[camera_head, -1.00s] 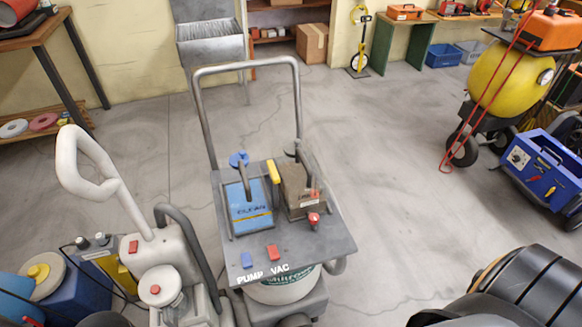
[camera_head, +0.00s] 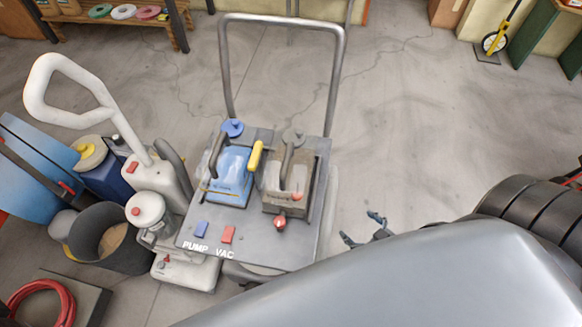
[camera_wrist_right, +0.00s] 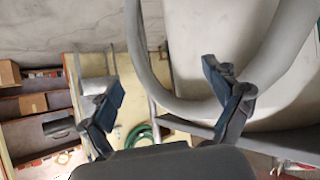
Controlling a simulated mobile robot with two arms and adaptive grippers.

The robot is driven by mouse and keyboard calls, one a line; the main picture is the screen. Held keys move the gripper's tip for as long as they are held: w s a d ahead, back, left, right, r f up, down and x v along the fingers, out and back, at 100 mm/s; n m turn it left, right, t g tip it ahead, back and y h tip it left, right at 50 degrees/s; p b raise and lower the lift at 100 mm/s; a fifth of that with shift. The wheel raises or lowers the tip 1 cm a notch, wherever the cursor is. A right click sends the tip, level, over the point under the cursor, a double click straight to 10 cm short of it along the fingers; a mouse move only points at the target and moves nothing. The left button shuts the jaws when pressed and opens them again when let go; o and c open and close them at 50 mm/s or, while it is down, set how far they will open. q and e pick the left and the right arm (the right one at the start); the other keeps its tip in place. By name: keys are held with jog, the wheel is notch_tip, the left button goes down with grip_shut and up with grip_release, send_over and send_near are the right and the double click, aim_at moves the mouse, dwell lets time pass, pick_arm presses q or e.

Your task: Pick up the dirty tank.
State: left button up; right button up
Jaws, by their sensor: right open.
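The dirty tank (camera_head: 297,178) is a brown, murky box with a grey handle and a grey round cap behind it. It sits in the right bay of the grey deck (camera_head: 262,248) of a wheeled machine, beside the blue clean tank (camera_head: 229,185). My right gripper (camera_head: 361,229) is to the right of the deck, apart from the dirty tank, with its fingers spread and empty. In the right wrist view the open fingers (camera_wrist_right: 165,90) have a thick grey curved tube behind them. I cannot make out the dirty tank there. My left gripper is not in view.
A tall grey push handle (camera_head: 337,80) rises behind the deck. A yellow latch (camera_head: 256,157) stands between the tanks, and a red knob (camera_head: 280,222) sits in front. A white-handled machine (camera_head: 155,178) and a dark bucket (camera_head: 110,237) crowd the left.

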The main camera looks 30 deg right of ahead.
jog(key=w+a+r+t+y, duration=0.2)
jog(key=w+r+t, duration=0.1)
jog(key=r, duration=1)
jog(key=n+t+y+p, duration=0.1)
jog(key=t+y, duration=0.1)
jog(key=y, duration=0.1)
send_near(298, 143)
jog(key=x, duration=0.4)
jog(key=shift+d+f+p, duration=0.15)
jog(key=shift+d+p, duration=0.2)
jog(key=x, duration=0.2)
jog(key=p+x, duration=0.1)
jog(key=x, duration=0.2)
jog(key=shift+a, duration=0.35)
jog(key=shift+w+a, duration=0.15)
jog(key=shift+w, duration=0.25)
jog(key=c, duration=1.7)
jog(key=shift+r+t, duration=0.3)
grip_shut()
jog(key=shift+r, duration=0.15)
